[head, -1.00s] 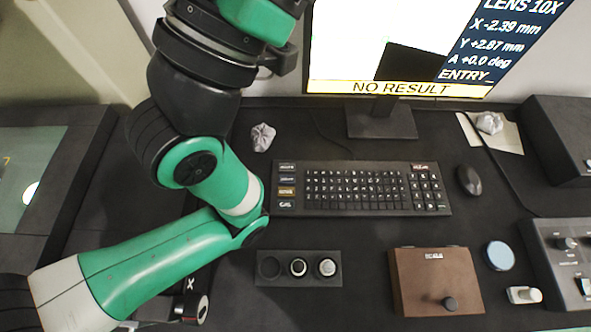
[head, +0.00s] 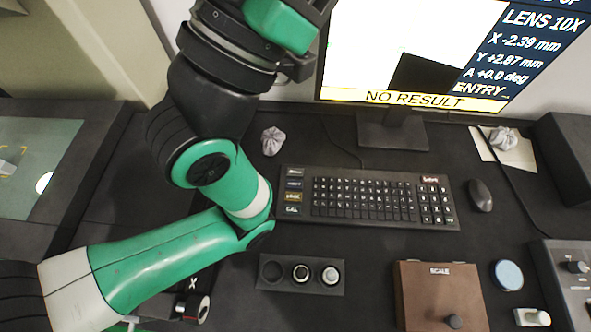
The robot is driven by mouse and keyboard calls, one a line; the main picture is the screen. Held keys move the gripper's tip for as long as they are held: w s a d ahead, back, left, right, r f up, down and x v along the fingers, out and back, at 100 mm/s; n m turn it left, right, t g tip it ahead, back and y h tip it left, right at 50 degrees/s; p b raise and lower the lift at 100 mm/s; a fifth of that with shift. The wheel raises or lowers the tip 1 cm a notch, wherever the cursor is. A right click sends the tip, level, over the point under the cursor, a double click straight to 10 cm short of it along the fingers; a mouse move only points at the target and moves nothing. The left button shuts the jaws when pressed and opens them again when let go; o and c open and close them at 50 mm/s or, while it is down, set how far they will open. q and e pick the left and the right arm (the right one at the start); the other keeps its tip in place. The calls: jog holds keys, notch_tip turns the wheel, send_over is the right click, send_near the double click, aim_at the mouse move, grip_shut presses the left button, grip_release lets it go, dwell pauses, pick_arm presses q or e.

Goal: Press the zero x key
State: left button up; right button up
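A black keyboard (head: 370,199) lies on the desk below the monitor. A column of separate wide keys (head: 294,184) stands at its left end, one with a tan label; I cannot read which is zero x. The monitor (head: 415,60) reads X -2.39 mm, Y +2.87 mm, A +0.0 deg, ENTRY_ and NO RESULT. My green and black arm (head: 217,180) bends in from the left, and its elbow is just left of the keyboard. Neither gripper can be made out in the head view.
A ring holder (head: 300,289) and a brown SCALE box (head: 420,305) stand in front of the keyboard. A mouse (head: 480,195) and a blue disc (head: 508,275) are to the right. A knob marked X (head: 195,306) is partly behind my arm.

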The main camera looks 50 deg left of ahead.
pick_arm(q)
grip_shut()
dwell(1.3)
